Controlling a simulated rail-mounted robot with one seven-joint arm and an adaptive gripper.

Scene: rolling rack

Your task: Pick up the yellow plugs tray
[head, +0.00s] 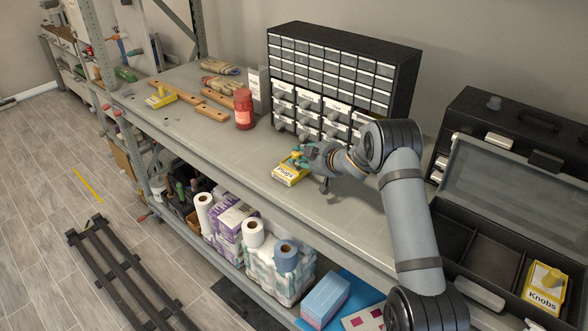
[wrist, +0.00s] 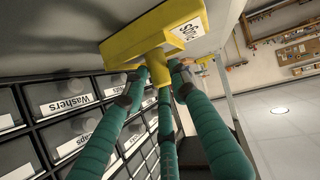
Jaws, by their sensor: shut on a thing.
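The yellow plugs tray (head: 289,175), with a white "Plugs" label on its front, is on or just above the grey bench top, in front of the drawer cabinet. It also shows in the wrist view (wrist: 145,38), near the bench surface. My gripper (head: 301,158) comes from the right, and its teal fingers are closed around the yellow part at the back of the tray. In the wrist view the fingers (wrist: 158,72) meet on that part. I cannot tell whether the tray touches the bench.
A black drawer cabinet (head: 338,72) stands behind the tray. A red jar (head: 243,108) stands to its left. Another yellow tray (head: 160,97) and wooden bars (head: 190,101) lie farther left. An open black toolbox (head: 480,241) at right holds a yellow "Knobs" tray (head: 544,288).

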